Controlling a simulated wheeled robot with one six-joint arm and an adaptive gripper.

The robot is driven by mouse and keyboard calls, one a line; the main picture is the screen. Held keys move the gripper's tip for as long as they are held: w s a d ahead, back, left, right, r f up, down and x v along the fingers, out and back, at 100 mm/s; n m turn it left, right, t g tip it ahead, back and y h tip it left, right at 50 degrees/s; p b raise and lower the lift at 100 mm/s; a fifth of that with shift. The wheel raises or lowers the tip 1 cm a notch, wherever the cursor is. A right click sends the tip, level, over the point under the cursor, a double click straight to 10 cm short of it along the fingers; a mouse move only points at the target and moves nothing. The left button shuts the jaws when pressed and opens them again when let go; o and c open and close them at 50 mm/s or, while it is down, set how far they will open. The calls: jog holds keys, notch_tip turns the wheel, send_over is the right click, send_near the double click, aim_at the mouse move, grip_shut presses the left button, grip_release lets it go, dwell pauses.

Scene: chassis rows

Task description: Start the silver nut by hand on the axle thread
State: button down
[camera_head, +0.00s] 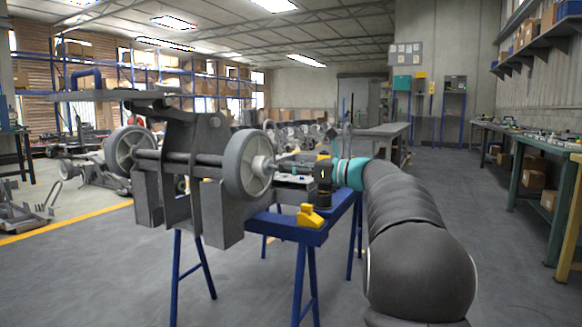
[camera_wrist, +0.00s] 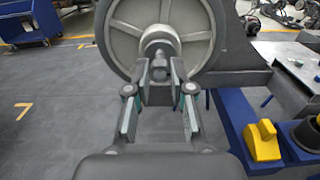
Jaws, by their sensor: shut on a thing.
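The grey spoked wheel (camera_head: 249,164) sits on the axle at the near end of the chassis. In the wrist view the wheel (camera_wrist: 125,45) faces me, with its pale round hub (camera_wrist: 160,40) at the middle. My gripper (camera_wrist: 159,74) is shut on a small grey metal piece, which I take to be the silver nut, right in front of the hub. The fingers hide most of the nut and the axle thread. I cannot tell whether the nut touches the thread. In the head view my gripper (camera_head: 288,158) reaches in from the right, level with the hub.
A blue stand (camera_head: 290,228) below bears a yellow block (camera_head: 310,216) and a dark cup; the yellow block (camera_wrist: 262,141) is at lower right in the wrist view. The grey chassis frame (camera_head: 180,150) is beyond the wheel. Open floor lies left in the wrist view.

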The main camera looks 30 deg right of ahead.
jog(key=shift+p+x, duration=0.95)
jog(key=shift+x, duration=0.25)
dwell(1.0)
jog(key=shift+r+m+p, duration=0.15)
jog(key=shift+m+p, duration=0.15)
jog(key=shift+p, duration=0.45)
jog(key=shift+m+p, duration=2.1)
jog(key=shift+p, duration=1.95)
jog(key=shift+m+p, duration=0.8)
jog(key=shift+p, duration=0.45)
jog(key=shift+w+m, duration=0.1)
jog(key=shift+m, duration=0.4)
jog(key=m, duration=0.2)
jog(key=shift+m, duration=0.3)
jog(key=shift+m, duration=0.4)
